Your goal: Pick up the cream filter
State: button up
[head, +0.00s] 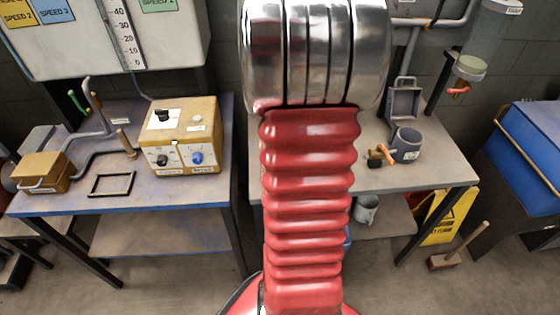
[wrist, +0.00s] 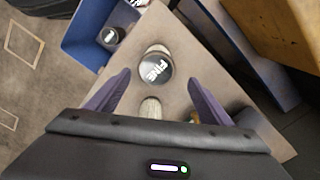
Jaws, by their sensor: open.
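In the wrist view, a pale cream round piece (wrist: 150,108) lies on a grey-brown surface between the bases of my gripper's fingers, partly hidden by my gripper's body. It may be the cream filter; I cannot tell for sure. In the head view my red arm hides the middle, and neither my gripper nor a cream filter shows.

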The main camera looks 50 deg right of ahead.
notch_tip(320, 180, down, 7)
jog(key=shift+r, duration=0.2)
dwell(0.3)
jog(key=shift+s+a+f, duration=0.1)
jog(key=shift+s+f, duration=0.05)
jog(key=shift+f, duration=1.15)
jog(key=shift+s+a+f, duration=0.1)
jog(key=shift+s+f, duration=0.05)
jog(key=shift+f, duration=1.15)
jog(key=shift+c, duration=0.2)
jog(key=c, duration=1.2)
